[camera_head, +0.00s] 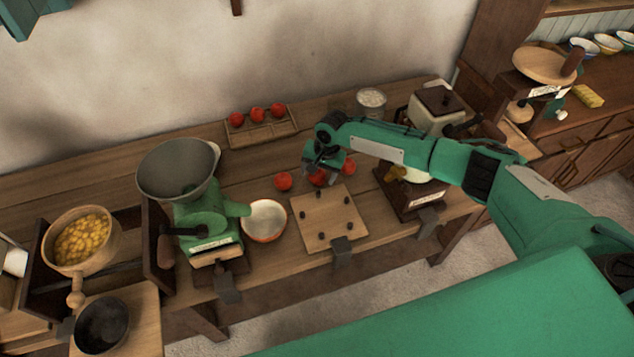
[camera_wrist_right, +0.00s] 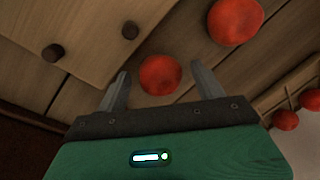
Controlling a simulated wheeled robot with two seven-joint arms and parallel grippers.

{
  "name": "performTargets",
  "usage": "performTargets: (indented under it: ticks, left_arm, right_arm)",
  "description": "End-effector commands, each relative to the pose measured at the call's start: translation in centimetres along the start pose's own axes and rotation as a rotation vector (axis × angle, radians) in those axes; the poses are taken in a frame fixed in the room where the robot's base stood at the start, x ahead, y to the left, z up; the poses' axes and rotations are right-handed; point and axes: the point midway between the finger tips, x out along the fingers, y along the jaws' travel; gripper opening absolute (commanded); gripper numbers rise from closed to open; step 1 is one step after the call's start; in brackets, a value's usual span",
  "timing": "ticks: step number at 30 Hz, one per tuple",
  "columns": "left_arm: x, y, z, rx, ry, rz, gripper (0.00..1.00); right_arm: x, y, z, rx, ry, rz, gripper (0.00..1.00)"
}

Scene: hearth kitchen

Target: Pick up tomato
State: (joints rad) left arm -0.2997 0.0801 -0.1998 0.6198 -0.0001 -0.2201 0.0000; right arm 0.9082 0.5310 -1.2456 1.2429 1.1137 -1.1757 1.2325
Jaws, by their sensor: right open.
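Three loose red tomatoes lie on the wooden table in the head view: a left one (camera_head: 283,181), a middle one (camera_head: 318,178) partly hidden by my gripper, and a right one (camera_head: 349,165). My right gripper (camera_head: 323,168) is over the middle tomato. In the right wrist view my open fingers (camera_wrist_right: 163,84) point at a tomato (camera_wrist_right: 160,75), which shows between the fingertips with a gap on each side; I see no contact. Another tomato (camera_wrist_right: 236,20) lies beyond the right finger. My left gripper is not in view.
A wooden rack (camera_head: 262,133) with three more tomatoes stands behind. A pegged board (camera_head: 328,219) lies in front of my gripper, with a bowl (camera_head: 264,220) and green grinder (camera_head: 207,222) to its left. A wooden coffee mill (camera_head: 410,192) stands close on the right.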

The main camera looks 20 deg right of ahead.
Motion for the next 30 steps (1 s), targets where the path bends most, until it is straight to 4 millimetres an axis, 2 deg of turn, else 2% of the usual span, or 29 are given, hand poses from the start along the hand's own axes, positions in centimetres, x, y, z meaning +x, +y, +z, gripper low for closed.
performTargets:
  ticks: [2, 10, 17, 30]
  left_arm:
    - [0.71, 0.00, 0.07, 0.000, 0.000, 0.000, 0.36]
    - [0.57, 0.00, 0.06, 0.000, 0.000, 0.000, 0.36]
    - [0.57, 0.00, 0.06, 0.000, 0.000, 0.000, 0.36]
    - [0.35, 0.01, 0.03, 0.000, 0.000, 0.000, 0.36]
  right_arm:
    - [0.56, 0.01, -0.06, 0.000, 0.001, -0.001, 0.69]
    - [0.43, -0.02, -0.05, 0.000, 0.001, 0.000, 0.67]
    - [0.45, 0.00, -0.04, 0.000, 0.001, 0.000, 0.22]
    - [0.23, -0.02, -0.09, 0.000, 0.001, 0.000, 0.21]
